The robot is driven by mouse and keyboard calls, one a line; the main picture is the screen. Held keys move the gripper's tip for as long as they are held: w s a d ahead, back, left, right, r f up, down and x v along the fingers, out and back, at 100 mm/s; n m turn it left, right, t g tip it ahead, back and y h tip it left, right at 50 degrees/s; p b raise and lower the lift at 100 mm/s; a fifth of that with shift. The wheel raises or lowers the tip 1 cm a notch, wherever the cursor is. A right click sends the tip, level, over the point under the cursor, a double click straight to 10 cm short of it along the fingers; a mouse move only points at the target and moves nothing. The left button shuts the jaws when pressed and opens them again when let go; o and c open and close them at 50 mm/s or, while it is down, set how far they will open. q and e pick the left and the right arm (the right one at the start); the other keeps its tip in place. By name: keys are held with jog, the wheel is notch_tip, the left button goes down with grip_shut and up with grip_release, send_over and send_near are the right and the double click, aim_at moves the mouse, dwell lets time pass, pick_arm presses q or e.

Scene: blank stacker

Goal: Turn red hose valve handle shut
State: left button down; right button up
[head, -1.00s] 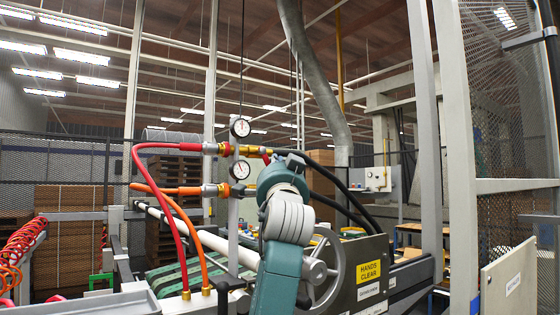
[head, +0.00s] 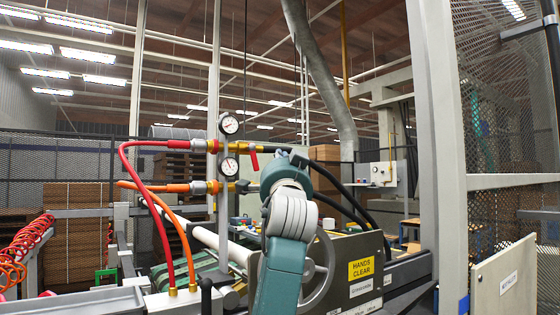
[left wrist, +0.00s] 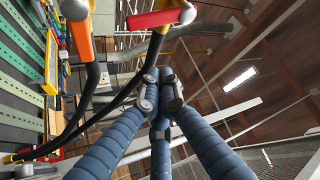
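The red hose (head: 135,165) arches up from a lower fitting to a brass valve (head: 240,147) below the upper gauge. Its red handle (head: 254,161) hangs down from the valve, steeply angled. In the left wrist view the red handle (left wrist: 153,20) lies across the top, beyond and apart from my fingertips. My left gripper (left wrist: 160,92) has its blue fingers drawn together at the tips, with nothing visible between them. In the head view my teal left arm hides the fingers, just right of the valve. My right gripper is not in view.
An orange hose (head: 160,200) runs to a lower valve close below. Two gauges (head: 229,124) stand on the post. Black hoses (head: 345,190) lead right behind my arm. A handwheel (head: 322,275) and a "HANDS CLEAR" panel (head: 361,268) stand at lower right. Mesh fencing (head: 495,130) is farther right.

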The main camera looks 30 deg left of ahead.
pick_arm(q)
jog(key=s+d+f+b, duration=0.1)
jog(key=s+d+b, duration=0.1)
jog(key=s, duration=0.6)
jog(key=shift+d+f+b, duration=0.2)
jog(key=shift+d+b, duration=0.2)
jog(key=shift+b, duration=0.25)
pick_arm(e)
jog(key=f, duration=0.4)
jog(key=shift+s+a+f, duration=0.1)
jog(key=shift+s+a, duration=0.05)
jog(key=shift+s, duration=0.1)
pick_arm(q)
jog(key=shift+w+d, duration=0.1)
jog(key=shift+w, duration=0.05)
